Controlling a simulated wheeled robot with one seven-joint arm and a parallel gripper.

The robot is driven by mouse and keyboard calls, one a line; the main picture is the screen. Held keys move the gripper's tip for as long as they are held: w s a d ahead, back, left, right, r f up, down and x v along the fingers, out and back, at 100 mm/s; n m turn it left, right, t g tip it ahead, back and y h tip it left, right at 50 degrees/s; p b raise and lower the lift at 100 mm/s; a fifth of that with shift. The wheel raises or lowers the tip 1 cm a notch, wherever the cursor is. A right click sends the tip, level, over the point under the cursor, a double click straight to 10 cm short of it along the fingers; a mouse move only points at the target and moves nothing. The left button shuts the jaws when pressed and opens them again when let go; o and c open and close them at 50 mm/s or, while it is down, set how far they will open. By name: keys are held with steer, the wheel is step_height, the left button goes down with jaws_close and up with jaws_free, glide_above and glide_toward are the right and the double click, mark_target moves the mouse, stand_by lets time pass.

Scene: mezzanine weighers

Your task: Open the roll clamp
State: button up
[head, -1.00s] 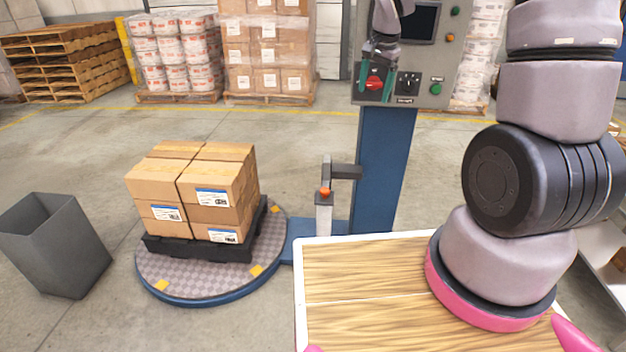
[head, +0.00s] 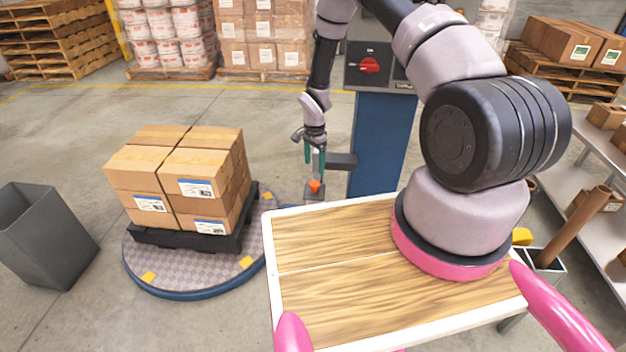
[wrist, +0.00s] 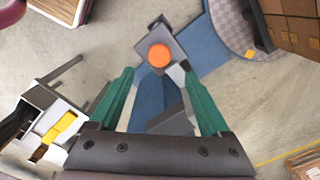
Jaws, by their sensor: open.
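The roll clamp is a small grey fitting with an orange knob (head: 315,186), beside the blue column (head: 380,140) of the wrapping machine. In the wrist view the orange knob (wrist: 159,56) sits on a grey head, just beyond and between my fingertips. My gripper (head: 315,167) is open with green fingers pointing down, just above the knob. In the wrist view my gripper (wrist: 160,85) has its fingers spread and nothing between them. The lower part of the clamp is mostly hidden behind the tabletop edge in the head view.
A turntable (head: 150,262) carries a black pallet with stacked cartons (head: 180,180) at left. A control box with a red switch (head: 369,66) tops the column. A grey bin (head: 45,235) stands far left, and shelving (head: 575,150) is at right.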

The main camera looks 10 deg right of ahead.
mark_target(314, 183)
step_height(314, 183, down, 8)
steer(key=shift+f, duration=0.25)
jaws_close()
